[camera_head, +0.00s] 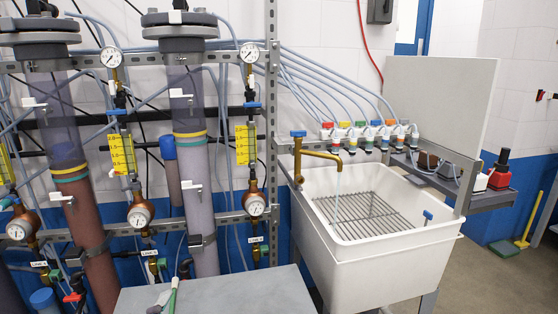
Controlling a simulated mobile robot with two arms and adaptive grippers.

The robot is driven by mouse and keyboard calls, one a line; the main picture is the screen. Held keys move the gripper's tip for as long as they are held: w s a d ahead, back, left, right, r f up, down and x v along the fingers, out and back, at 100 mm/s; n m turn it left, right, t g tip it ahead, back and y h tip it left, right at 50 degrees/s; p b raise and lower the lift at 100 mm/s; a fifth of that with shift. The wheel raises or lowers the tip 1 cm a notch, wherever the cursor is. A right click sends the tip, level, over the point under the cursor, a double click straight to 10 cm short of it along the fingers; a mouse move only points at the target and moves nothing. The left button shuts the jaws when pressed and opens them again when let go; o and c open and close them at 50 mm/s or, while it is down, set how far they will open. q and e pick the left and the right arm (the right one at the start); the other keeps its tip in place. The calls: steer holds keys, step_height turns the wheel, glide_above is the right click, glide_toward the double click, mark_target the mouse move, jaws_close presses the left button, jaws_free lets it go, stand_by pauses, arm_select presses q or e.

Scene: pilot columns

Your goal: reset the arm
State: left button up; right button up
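Neither of my grippers shows in the head view, and no arm of mine can be made out. What they hold or touch cannot be seen.
A white sink (378,264) with a grid and running brass tap (318,154) stands right of centre. Pilot columns (195,190) with gauges and hoses fill the left. A grey surface (240,294) lies at front centre.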

arm_select(q)
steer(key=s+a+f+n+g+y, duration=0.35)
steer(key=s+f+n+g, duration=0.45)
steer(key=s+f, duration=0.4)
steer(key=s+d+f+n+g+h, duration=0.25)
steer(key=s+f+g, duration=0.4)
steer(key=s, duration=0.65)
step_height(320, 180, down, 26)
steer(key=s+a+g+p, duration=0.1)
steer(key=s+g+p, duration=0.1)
steer(key=p, duration=0.1)
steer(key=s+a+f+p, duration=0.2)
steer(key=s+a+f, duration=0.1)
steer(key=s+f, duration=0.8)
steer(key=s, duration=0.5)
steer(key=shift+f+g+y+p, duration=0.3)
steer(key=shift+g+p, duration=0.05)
